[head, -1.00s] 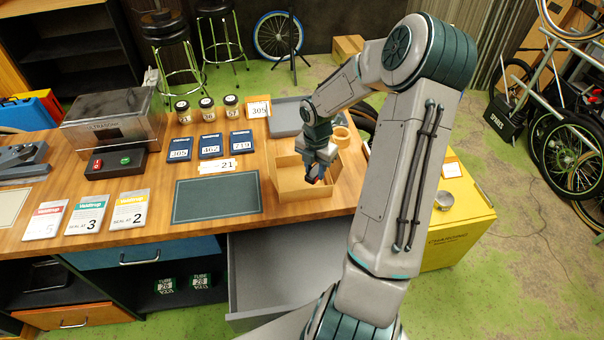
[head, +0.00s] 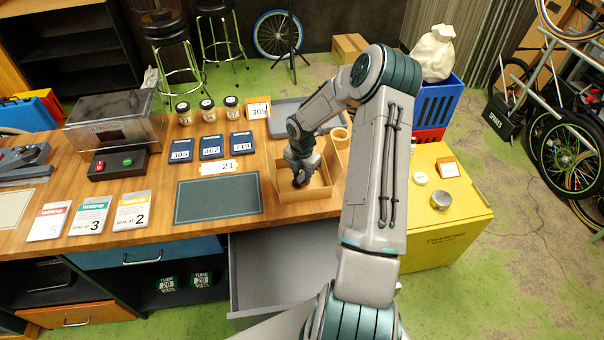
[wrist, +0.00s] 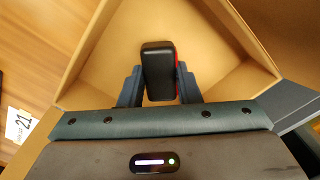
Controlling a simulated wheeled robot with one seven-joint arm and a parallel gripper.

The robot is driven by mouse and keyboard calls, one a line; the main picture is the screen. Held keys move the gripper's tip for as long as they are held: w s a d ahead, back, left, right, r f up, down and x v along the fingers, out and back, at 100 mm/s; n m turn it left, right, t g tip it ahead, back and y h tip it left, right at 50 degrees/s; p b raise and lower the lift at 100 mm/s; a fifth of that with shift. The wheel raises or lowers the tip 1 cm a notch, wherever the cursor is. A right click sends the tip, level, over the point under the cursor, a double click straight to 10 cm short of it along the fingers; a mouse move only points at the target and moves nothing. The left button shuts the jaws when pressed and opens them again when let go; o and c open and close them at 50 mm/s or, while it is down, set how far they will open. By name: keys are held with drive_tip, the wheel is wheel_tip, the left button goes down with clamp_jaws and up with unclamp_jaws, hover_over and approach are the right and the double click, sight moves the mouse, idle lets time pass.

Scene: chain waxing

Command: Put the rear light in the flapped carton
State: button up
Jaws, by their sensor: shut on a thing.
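The flapped carton (head: 283,186) is an open brown box on the wooden bench, right of the dark mat. My gripper (head: 301,180) reaches down into its opening in the head view. In the wrist view the fingers (wrist: 160,88) are shut on the rear light (wrist: 158,70), a small black block with a red side. The light is inside the carton's walls, above its floor; whether it touches the floor I cannot tell. In the head view the light is mostly hidden by my gripper.
A dark mat (head: 218,198) and a tag marked 21 (head: 221,168) lie left of the carton. An open grey drawer (head: 285,265) juts out below the bench front.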

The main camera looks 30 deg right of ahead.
drive_tip(key=shift+f, duration=0.15)
drive_tip(key=o, duration=1)
drive_tip(key=shift+c, duration=0.2)
